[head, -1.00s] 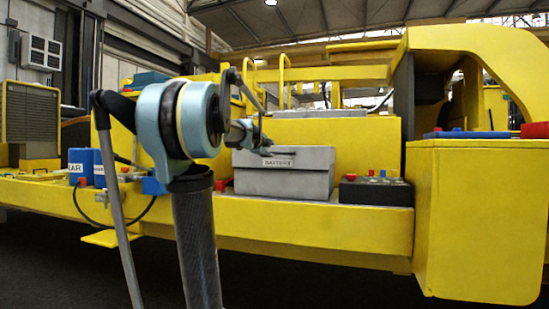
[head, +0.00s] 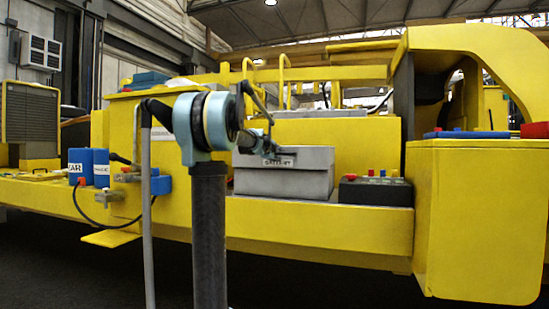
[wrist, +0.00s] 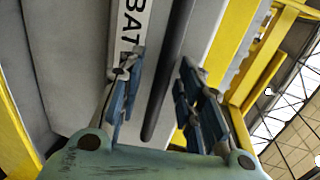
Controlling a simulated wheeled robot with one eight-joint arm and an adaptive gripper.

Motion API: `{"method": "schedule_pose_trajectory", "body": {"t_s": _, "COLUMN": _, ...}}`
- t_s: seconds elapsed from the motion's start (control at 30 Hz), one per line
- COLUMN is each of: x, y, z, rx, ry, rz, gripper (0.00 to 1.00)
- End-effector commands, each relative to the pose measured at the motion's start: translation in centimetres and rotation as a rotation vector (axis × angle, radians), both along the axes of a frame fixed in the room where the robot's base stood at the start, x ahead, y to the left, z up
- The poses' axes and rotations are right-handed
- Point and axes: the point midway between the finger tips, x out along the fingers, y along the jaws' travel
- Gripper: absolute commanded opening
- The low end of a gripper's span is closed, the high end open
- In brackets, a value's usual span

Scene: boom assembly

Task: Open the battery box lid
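The grey battery box (head: 285,184) stands on the yellow deck with its lid (head: 312,157) down. A white label (head: 280,163) is on its front, partly covered; in the wrist view the label (wrist: 133,25) reads "BAT". My gripper (head: 270,151) is at the front of the lid, just above the label. In the wrist view my gripper (wrist: 161,62) is open. Its two fingers lie either side of a dark bar (wrist: 172,65), apparently the lid's handle, with gaps visible. I cannot tell whether either fingertip touches the lid.
A dark battery (head: 376,191) with red and blue caps stands right of the box. Blue boxes (head: 82,165) and a black cable (head: 100,220) are at the left. A large yellow housing (head: 475,220) rises at the right. Space above the lid looks open.

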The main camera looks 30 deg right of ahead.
Motion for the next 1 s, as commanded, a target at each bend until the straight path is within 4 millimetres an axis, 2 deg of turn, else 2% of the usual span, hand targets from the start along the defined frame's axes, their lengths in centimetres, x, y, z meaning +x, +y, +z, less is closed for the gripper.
{"method": "schedule_pose_trajectory", "body": {"t_s": 0.33, "x": 0.2, "y": -0.2, "z": -0.1, "rx": 0.001, "ry": -0.001, "rz": 0.000, "gripper": 0.33}}
{"method": "schedule_pose_trajectory", "body": {"t_s": 0.47, "x": 0.2, "y": -0.2, "z": -0.1, "rx": 0.001, "ry": -0.001, "rz": 0.000, "gripper": 0.03}}
{"method": "schedule_pose_trajectory", "body": {"t_s": 0.5, "x": 0.2, "y": -0.2, "z": -0.1, "rx": 0.000, "ry": 0.000, "rz": 0.000, "gripper": 0.00}}
{"method": "schedule_pose_trajectory", "body": {"t_s": 0.6, "x": 0.2, "y": -0.2, "z": -0.1, "rx": 0.001, "ry": -0.001, "rz": 0.000, "gripper": 0.00}}
{"method": "schedule_pose_trajectory", "body": {"t_s": 0.63, "x": 0.1, "y": -0.7, "z": -0.1, "rx": 0.001, "ry": -0.001, "rz": -0.003, "gripper": 0.00}}
{"method": "schedule_pose_trajectory", "body": {"t_s": 0.83, "x": 0.3, "y": 0.1, "z": 0.2, "rx": 0.007, "ry": 0.004, "rz": 0.003, "gripper": 0.00}}
{"method": "schedule_pose_trajectory", "body": {"t_s": 1.0, "x": 1.1, "y": 1.5, "z": 1.5, "rx": 0.027, "ry": 0.023, "rz": 0.019, "gripper": 0.00}}
